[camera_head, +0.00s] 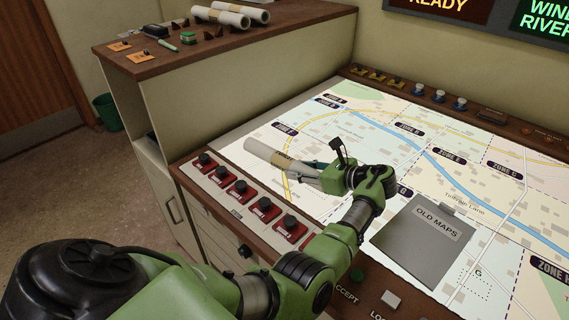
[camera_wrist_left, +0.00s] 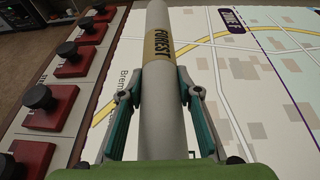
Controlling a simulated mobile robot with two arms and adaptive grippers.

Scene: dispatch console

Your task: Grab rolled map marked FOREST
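The rolled map marked FOREST (camera_head: 262,152) is a pale tube with a yellow band, lying over the lit map table. In the left wrist view the FOREST map (camera_wrist_left: 157,20) runs up the middle, and its label reads clearly. My left gripper (camera_head: 312,172) is at the roll's near end. Its two teal fingers (camera_wrist_left: 160,80) lie on either side of the roll just below the band, with the tips close against its sides; they look shut on it. The roll's near end is hidden by the gripper body. My right gripper is not in view.
A row of red-based black knobs (camera_head: 240,190) lines the table's left edge. A grey OLD MAPS panel (camera_head: 420,250) is to the right of my arm. More rolled maps (camera_head: 232,16) lie on the brown side counter (camera_head: 215,45). The lit map table (camera_head: 470,195) has clear room on the right.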

